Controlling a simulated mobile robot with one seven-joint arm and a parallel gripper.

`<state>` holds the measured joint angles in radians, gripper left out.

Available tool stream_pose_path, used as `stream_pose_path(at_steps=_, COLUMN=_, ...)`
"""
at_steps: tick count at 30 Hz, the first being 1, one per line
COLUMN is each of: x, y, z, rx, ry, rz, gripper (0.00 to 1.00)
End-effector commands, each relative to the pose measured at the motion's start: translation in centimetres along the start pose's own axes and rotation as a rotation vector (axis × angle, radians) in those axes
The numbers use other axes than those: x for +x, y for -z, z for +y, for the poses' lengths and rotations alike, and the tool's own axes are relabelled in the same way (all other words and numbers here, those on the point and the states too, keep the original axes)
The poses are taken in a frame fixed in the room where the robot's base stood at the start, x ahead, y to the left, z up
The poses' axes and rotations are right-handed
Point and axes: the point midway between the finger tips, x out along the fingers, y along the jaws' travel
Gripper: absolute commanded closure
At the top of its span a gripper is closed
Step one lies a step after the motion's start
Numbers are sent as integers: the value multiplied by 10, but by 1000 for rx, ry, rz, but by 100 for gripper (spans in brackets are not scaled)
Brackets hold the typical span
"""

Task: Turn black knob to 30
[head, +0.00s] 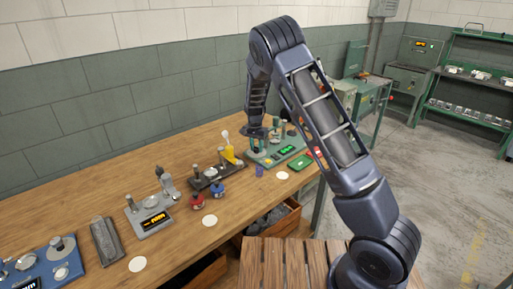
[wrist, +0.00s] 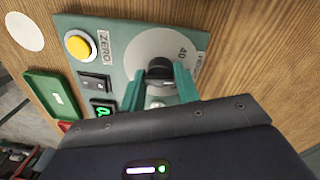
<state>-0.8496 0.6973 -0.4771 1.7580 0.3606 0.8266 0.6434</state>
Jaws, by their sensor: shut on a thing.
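The black knob (wrist: 160,68) sits on a pale round dial (wrist: 135,50) on a green panel (wrist: 195,35) in the wrist view. The mark 40 is readable on the dial, right of the knob. The knob's pointer cannot be made out. My gripper (wrist: 159,84) has its two teal fingers on either side of the knob and is shut on it. In the head view my gripper (head: 257,134) is over the green device (head: 268,158) at the far end of the bench; the knob is too small to tell there.
The panel also has a yellow button (wrist: 80,44) beside a ZERO label, a black switch (wrist: 95,83) and a green-lit display (wrist: 102,109). A green tray (wrist: 56,97) lies beside it.

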Motion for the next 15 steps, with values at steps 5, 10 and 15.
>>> stream_pose_path(at_steps=5, x=-1, y=-1, z=-3, rx=84, ry=5, rz=-4, gripper=91)
stream_pose_path(at_steps=10, x=-2, y=0, z=-3, rx=131, ry=5, rz=-6, gripper=91)
stream_pose_path(at_steps=15, x=-2, y=0, z=-3, rx=151, ry=6, rz=-7, gripper=91)
